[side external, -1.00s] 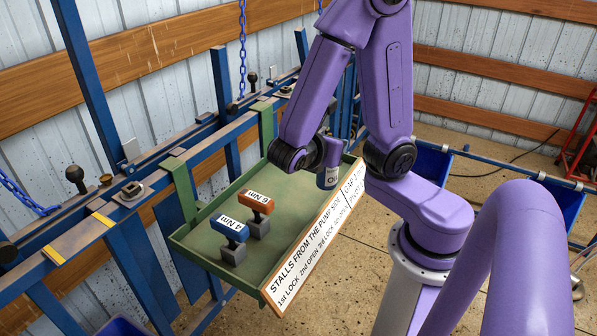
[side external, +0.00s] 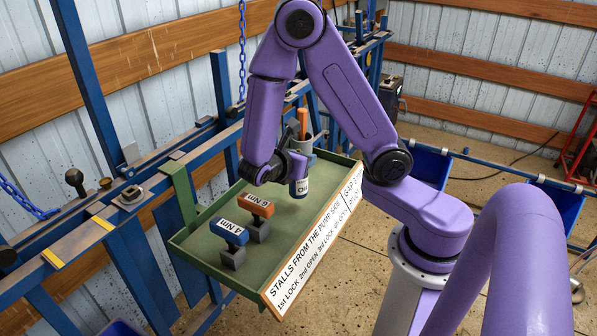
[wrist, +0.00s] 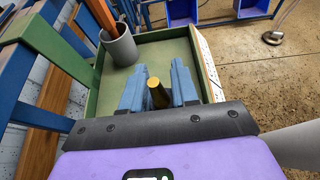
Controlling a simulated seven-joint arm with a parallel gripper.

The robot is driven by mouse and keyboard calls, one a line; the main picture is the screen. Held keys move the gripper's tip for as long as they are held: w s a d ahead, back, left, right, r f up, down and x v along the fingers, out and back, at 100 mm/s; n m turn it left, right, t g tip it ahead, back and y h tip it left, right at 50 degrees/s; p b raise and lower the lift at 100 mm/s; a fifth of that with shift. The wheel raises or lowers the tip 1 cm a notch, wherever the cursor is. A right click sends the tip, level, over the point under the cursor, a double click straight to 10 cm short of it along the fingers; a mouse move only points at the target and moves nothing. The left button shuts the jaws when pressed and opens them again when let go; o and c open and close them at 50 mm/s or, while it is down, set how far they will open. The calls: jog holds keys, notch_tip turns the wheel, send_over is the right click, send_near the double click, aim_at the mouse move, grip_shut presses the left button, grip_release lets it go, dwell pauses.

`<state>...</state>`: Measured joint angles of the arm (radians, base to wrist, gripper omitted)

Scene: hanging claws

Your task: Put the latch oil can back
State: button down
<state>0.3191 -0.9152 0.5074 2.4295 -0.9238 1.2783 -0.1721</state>
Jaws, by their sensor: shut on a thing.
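The rest of the can is hidden there.
A grey cup (side external: 302,146) holding an orange-handled item is at the tray's far end. Blue (side external: 230,233) and orange (side external: 257,208) blocks marked MIN stand on grey bases at the near end. A lettered sign (side external: 310,250) runs along the tray's right edge. Blue rails line the left.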

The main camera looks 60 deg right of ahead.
aim_at(298, 189)
jog(key=shift+w+d+f, duration=0.1)
jog(key=shift+w+f, duration=0.1)
jog(key=shift+f, duration=0.55)
jog(key=shift+w+f, duration=0.2)
jog(key=shift+f, duration=0.55)
jog(key=shift+w+d+f, duration=0.1)
jog(key=shift+w+f, duration=0.1)
jog(key=shift+f, duration=0.55)
jog(key=shift+f, duration=0.15)
jog(key=c, duration=0.8)
grip_release()
jog(key=shift+c, duration=0.2)
